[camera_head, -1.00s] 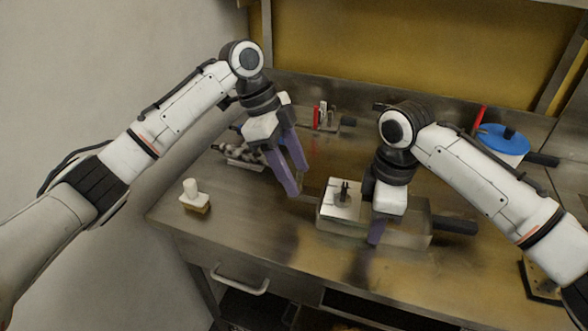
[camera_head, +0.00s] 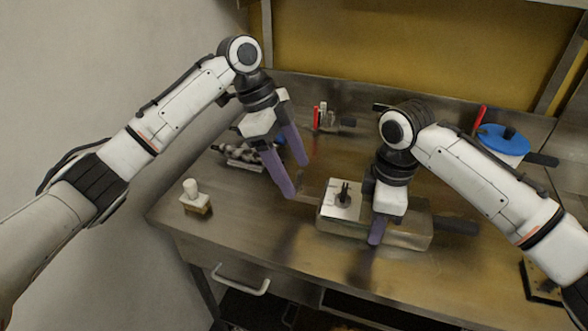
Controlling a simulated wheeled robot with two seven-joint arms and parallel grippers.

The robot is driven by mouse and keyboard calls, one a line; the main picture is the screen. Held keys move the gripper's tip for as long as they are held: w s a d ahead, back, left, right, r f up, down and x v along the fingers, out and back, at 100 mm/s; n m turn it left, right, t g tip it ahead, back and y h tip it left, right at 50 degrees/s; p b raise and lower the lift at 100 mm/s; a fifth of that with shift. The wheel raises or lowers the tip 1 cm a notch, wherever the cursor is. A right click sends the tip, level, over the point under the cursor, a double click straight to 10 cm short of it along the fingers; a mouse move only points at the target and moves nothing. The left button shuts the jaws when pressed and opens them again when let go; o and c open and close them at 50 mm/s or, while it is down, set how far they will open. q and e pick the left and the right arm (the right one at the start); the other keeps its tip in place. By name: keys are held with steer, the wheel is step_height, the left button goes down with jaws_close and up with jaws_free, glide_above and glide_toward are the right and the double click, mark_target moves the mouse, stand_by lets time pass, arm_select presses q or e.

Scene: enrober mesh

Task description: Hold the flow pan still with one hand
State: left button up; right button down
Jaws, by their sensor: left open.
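The flow pan seems to be the rectangular metal pan (camera_head: 408,236) near the table's front edge, with a dark handle to the right. A white plate with a small dark fitting (camera_head: 341,200) sits at its left end. My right gripper (camera_head: 377,236) is over the middle of the pan, pointing down, with one purple finger in front of the pan's near wall. Its other finger is hidden, so I cannot tell if it is shut on the wall. My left gripper (camera_head: 294,178) is open and empty, left of the pan and apart from it.
A metal tool (camera_head: 240,157) lies behind my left gripper. Small red and white items (camera_head: 322,117) stand at the back. A blue-lidded pot (camera_head: 502,142) is at the back right.

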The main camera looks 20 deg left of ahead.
arm_select(q)
steer(key=v, duration=1.1)
steer(key=shift+r, duration=0.15)
arm_select(e)
steer(key=c, duration=1.9)
jaws_free()
steer(key=shift+c, duration=0.2)
steer(key=shift+r, duration=0.1)
